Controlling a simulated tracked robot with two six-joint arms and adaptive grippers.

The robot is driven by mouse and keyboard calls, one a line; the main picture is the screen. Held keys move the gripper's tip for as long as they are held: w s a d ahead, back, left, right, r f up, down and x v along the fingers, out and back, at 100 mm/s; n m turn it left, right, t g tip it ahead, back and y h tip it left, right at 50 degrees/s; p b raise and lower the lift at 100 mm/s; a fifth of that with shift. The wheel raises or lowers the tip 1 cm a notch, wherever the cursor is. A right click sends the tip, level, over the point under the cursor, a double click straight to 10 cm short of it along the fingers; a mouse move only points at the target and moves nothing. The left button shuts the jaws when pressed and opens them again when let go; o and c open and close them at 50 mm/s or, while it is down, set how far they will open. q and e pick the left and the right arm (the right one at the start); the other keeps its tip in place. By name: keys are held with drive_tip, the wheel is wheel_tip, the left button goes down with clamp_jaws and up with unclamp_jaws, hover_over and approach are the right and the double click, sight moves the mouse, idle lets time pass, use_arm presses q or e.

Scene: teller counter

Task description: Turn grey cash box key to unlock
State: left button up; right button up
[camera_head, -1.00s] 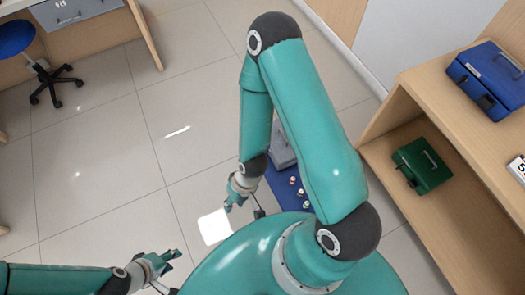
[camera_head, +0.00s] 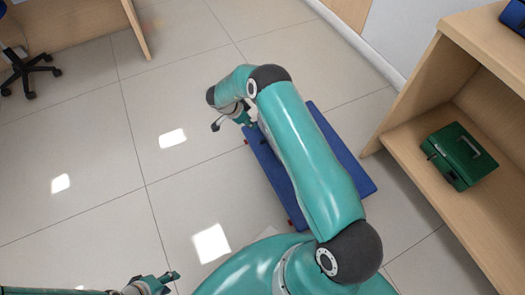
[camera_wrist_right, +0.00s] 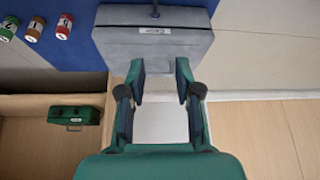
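The grey cash box (camera_wrist_right: 155,50), with a white label, shows at the top of the right wrist view. A small dark piece (camera_wrist_right: 155,10) stands at its far edge; I cannot tell whether it is the key. My right gripper (camera_wrist_right: 161,75) is open, its fingers apart at the near edge of the box with nothing seen between them; contact is unclear. In the head view my right gripper (camera_head: 235,118) is over the blue platform (camera_head: 347,168), and my arm hides the cash box. My left gripper (camera_head: 160,282) is at the bottom edge, away from the box; its opening is unclear.
Small coloured cylinders (camera_wrist_right: 35,30) stand left of the cash box on the blue surface. A wooden shelf unit (camera_head: 415,115) at the right holds a green box (camera_head: 460,155). A desk and office chair (camera_head: 30,70) are at upper left. The tiled floor between is clear.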

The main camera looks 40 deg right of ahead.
use_arm(q)
wheel_tip(320, 180, down, 8)
drive_tip(key=b, duration=0.6)
drive_tip(key=shift+r, duration=0.2)
use_arm(e)
drive_tip(key=shift+m+y, duration=0.6)
drive_tip(key=x, duration=1.2)
drive_tip(key=a+x, duration=0.1)
drive_tip(key=x, duration=0.5)
drive_tip(key=shift+d+f, duration=0.15)
drive_tip(key=shift+f, duration=0.25)
drive_tip(key=shift+s, duration=0.1)
clamp_jaws()
